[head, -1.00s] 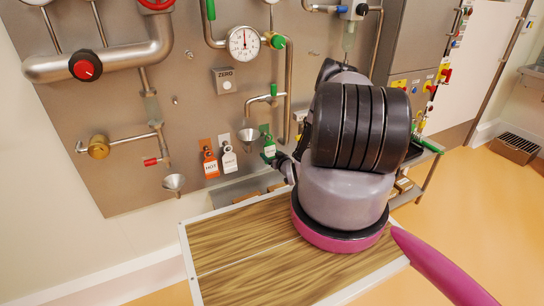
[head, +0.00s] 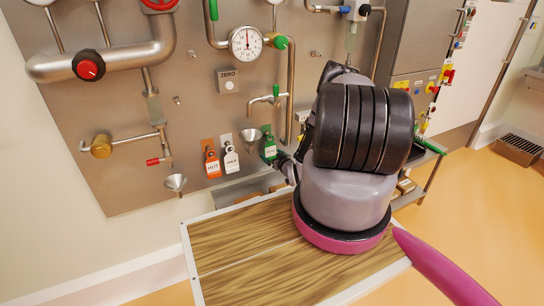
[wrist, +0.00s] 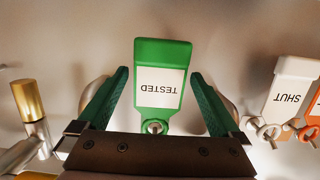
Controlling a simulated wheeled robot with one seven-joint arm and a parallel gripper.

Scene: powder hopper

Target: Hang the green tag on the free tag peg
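The green tag (wrist: 160,55) reads TESTED, upside down in the wrist view. It lies between the two green fingers of my gripper (wrist: 159,73), with a gap on each side. My gripper is open and not touching the tag's sides. A metal ring or peg end shows at the tag's narrow end; I cannot tell which. In the head view the green tag (head: 270,150) is against the steel panel, just left of my arm, which hides most of my gripper. Small studs (head: 177,100) show on the panel; I cannot tell which is the free tag peg.
A white tag (head: 231,160) and an orange tag (head: 212,166) hang left of the green one. A brass-ended fitting (wrist: 28,100) is left of my gripper. A wood-topped surface (head: 240,245) lies below.

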